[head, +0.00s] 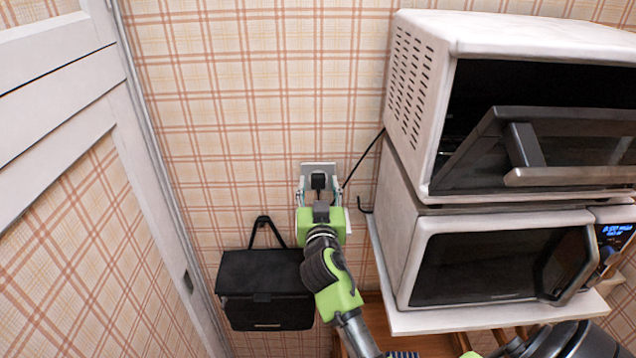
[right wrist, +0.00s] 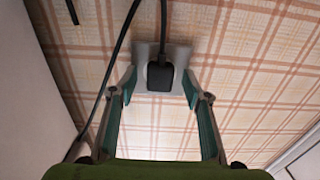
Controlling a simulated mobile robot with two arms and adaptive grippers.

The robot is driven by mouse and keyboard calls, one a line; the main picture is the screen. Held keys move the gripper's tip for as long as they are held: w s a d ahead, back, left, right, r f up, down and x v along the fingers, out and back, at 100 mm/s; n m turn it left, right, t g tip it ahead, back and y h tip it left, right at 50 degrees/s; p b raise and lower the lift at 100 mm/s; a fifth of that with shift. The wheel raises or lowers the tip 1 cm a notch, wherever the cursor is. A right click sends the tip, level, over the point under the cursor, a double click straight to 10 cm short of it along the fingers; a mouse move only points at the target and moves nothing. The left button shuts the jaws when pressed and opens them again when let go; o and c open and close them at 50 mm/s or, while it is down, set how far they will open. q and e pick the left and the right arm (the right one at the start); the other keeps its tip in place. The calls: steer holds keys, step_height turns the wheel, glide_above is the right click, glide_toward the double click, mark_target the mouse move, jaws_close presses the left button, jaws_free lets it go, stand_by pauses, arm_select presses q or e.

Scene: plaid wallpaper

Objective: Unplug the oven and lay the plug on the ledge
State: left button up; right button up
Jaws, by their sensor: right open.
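The black plug (head: 318,181) sits in the pale wall outlet (head: 330,168), left of the ovens. In the right wrist view the plug (right wrist: 160,78) is seated in the outlet (right wrist: 181,56), its cord running upward. My right gripper (head: 319,193) is open in front of the outlet. In the right wrist view its fingers (right wrist: 159,86) stand on both sides of the plug, with gaps visible. The white oven (head: 415,85) with its door partly open stands on top of a white microwave (head: 405,245). A white ledge (head: 440,322) runs under the microwave. My left gripper is not in view.
A dark cord (head: 363,158) runs from the outlet area toward the ovens. A small black hook (head: 364,206) is beside the microwave. A white door (head: 60,110) stands at the left.

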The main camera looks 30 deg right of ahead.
jaws_close()
steer(key=shift+s+a, duration=0.1)
steer(key=shift+v, duration=2.85)
